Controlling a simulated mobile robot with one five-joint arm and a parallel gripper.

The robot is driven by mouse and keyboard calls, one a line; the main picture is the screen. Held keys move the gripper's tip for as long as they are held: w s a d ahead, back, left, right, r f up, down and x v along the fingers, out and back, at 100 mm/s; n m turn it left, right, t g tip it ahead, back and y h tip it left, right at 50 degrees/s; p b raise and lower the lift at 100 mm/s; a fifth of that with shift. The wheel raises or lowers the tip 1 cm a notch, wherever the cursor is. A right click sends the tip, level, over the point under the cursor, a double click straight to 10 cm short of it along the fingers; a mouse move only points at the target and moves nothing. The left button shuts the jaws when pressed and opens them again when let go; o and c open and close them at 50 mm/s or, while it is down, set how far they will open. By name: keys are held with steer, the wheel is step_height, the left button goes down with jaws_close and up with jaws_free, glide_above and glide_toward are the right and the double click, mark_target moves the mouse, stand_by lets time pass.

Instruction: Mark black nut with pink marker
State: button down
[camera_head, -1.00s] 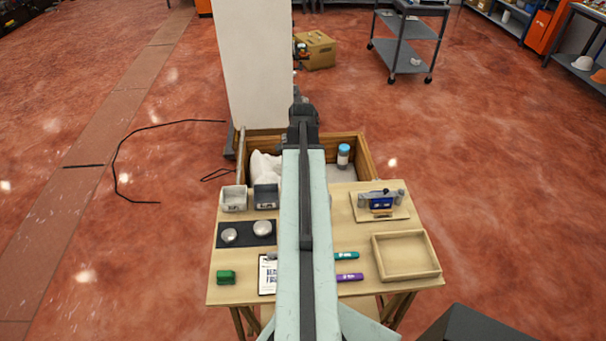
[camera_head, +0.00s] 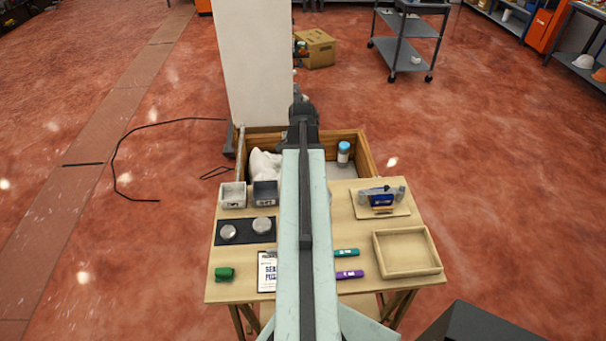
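A purple marker (camera_head: 350,274) and a teal marker (camera_head: 347,252) lie on the wooden table, just right of my arm. I see no clearly pink marker. I cannot make out a black nut; my arm covers the middle of the table. A small grey bin (camera_head: 233,195) and a dark bin (camera_head: 265,194) stand at the table's back left, and their contents are too small to tell. My gripper (camera_head: 301,112) is at the far end of my outstretched arm, beyond the table. Its fingers are too hidden and small to read.
Two round metal pieces lie on a black mat (camera_head: 246,240). A clipboard (camera_head: 267,273) and a green object (camera_head: 224,274) are at the front left. An empty wooden tray (camera_head: 433,266) and a blue device on a board (camera_head: 382,200) are at right. A wooden crate (camera_head: 368,158) stands behind.

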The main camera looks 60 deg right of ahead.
steer(key=shift+f+b, duration=0.3)
steer(key=shift+f, duration=0.05)
steer(key=shift+w+a, duration=0.15)
steer(key=shift+a, duration=1.05)
stand_by(1.0)
steer(key=shift+f+b, duration=0.9)
stand_by(0.6)
steer(key=shift+r, duration=0.15)
step_height(320, 180, up, 6)
steer(key=p, duration=0.6)
stand_by(0.3)
stand_by(0.4)
